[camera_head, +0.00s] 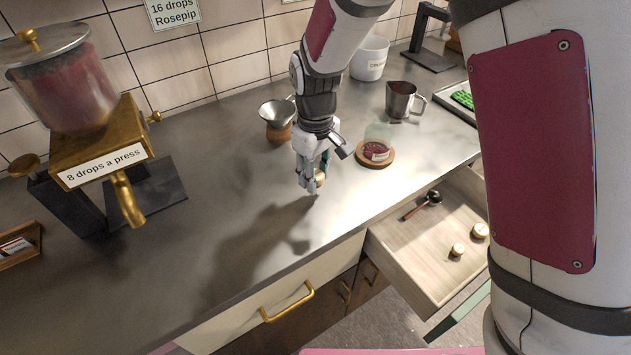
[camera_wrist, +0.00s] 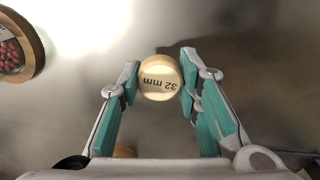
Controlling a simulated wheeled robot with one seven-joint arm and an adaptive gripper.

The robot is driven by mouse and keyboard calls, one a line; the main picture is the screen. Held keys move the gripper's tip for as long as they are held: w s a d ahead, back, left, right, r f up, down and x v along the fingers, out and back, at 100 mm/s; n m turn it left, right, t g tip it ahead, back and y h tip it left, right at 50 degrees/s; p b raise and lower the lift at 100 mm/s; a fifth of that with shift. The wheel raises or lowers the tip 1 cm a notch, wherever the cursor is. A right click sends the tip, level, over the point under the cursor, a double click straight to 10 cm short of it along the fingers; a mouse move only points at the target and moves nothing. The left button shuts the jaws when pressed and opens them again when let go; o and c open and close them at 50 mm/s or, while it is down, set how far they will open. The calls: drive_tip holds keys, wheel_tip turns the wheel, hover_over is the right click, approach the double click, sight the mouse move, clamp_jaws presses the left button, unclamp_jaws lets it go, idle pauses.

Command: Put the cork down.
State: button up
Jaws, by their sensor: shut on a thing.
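My gripper (camera_head: 312,176) hangs over the metal counter (camera_head: 240,225), close to its front edge. It is shut on a pale round cork (camera_head: 320,180). In the wrist view the cork (camera_wrist: 159,78) sits between the teal fingertips, and its top reads "32 mm". A shadow falls on the counter below and to the left of my gripper. I cannot tell how far the cork is above the counter.
A jar on a wooden base (camera_head: 375,156) stands right of my gripper, and a metal funnel on a wooden stand (camera_head: 278,118) behind it. The open drawer (camera_head: 420,250) holds two corks and a spoon. A brass dispenser (camera_head: 97,150) stands left.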

drive_tip(key=shift+f, duration=1.75)
drive_tip(key=shift+f, duration=0.1)
drive_tip(key=o, duration=0.7)
drive_tip(key=shift+o, duration=0.2)
